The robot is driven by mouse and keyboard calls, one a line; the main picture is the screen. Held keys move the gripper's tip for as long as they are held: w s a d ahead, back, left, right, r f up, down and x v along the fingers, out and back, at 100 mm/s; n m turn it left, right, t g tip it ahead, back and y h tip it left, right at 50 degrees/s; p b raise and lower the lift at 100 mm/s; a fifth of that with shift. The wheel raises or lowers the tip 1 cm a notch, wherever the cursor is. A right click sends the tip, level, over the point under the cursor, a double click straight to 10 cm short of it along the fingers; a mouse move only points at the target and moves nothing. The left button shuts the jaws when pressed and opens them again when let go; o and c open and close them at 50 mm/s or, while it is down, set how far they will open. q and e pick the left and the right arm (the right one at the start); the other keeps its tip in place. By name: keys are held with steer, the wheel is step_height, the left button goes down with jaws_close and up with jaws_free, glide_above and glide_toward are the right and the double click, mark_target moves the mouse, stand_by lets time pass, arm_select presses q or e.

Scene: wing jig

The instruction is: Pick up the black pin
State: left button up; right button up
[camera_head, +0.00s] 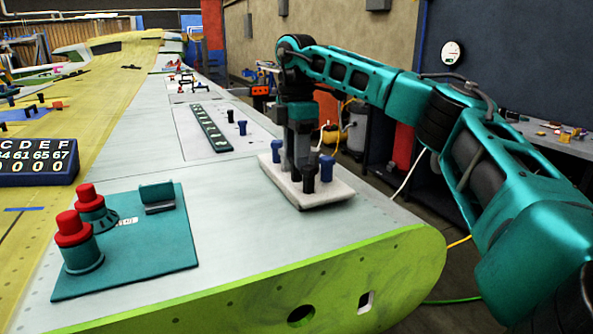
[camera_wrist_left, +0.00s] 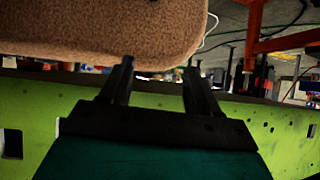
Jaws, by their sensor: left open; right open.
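A black pin (camera_head: 309,179) stands upright at the front of the white tray (camera_head: 325,192) near the wing's right edge, in the head view. Blue pins stand on either side of it, one at the left (camera_head: 277,151) and one at the right (camera_head: 327,168). My right gripper (camera_head: 300,160) points down over the tray, open, with its fingers just behind the black pin in the picture. I cannot tell whether they touch any pin. My left gripper (camera_wrist_left: 160,78) is open with nothing between its fingers in the left wrist view; it is outside the head view.
A teal plate (camera_head: 130,262) with two red-topped cylinders lies at the front left. A dark green strip (camera_head: 209,128) and small pins are behind the tray. The light green wing edge (camera_head: 385,255) borders the front. A brown surface (camera_wrist_left: 90,25) is close above my left gripper.

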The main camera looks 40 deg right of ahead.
steer(key=shift+f, duration=1.5)
steer(key=shift+c, duration=0.2)
steer(key=c, duration=0.7)
steer(key=shift+r, duration=0.15)
step_height(320, 180, up, 20)
steer(key=p, duration=0.2)
steer(key=shift+p, duration=0.4)
